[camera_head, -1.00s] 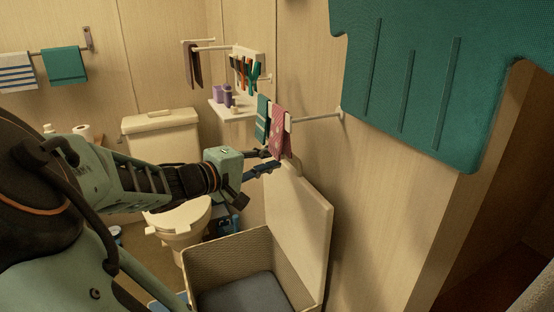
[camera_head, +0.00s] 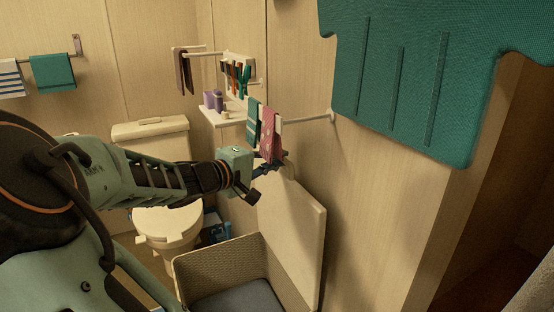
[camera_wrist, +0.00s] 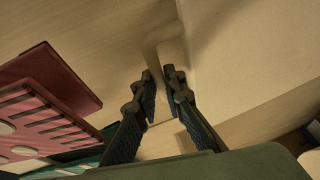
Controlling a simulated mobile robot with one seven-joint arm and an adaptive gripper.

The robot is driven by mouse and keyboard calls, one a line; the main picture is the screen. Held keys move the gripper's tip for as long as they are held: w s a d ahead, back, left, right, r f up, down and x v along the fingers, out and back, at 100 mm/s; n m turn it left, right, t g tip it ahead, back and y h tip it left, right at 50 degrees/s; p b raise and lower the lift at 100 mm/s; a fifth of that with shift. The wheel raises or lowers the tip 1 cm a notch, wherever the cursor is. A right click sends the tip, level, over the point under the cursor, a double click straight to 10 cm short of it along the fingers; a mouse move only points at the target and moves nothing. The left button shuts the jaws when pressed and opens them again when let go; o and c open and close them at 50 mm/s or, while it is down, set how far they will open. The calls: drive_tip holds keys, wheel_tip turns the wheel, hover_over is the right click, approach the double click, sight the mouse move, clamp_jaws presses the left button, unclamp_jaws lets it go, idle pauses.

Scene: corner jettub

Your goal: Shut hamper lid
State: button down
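The hamper (camera_head: 215,262) stands low in the middle of the head view, its top open and dark grey showing inside. Its pale lid (camera_head: 298,235) stands raised, close to the wood wall. My gripper (camera_head: 280,161) is at the upper edge of the lid, beside the hanging pink towel. In the wrist view, the two dark fingers (camera_wrist: 159,80) are apart, with pale surface showing between them. A smooth pale panel that looks like the lid (camera_wrist: 250,60) fills the right side there. I cannot tell whether the fingers touch it.
A pink towel (camera_head: 270,137) and a teal towel (camera_head: 254,118) hang on a wall rail just above my gripper. The toilet (camera_head: 168,228) is left of the hamper. A shelf (camera_head: 228,112) with small bottles is behind. A large teal mat (camera_head: 405,85) hangs at right.

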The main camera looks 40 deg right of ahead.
drive_tip(key=w+a+f+n+h+b, duration=0.1)
drive_tip(key=w+a+f+h, duration=0.1)
drive_tip(key=a, duration=0.6)
drive_tip(key=w+a+f+n+h+b, duration=0.1)
drive_tip(key=w+a+f+h+b, duration=0.1)
drive_tip(key=a, duration=0.7)
drive_tip(key=shift+w+f+t+h, duration=0.45)
drive_tip(key=shift+w+f, duration=0.25)
drive_tip(key=shift+f, duration=0.25)
drive_tip(key=c, duration=2.3)
unclamp_jaws()
drive_tip(key=v, duration=1.2)
drive_tip(key=shift+f, duration=0.1)
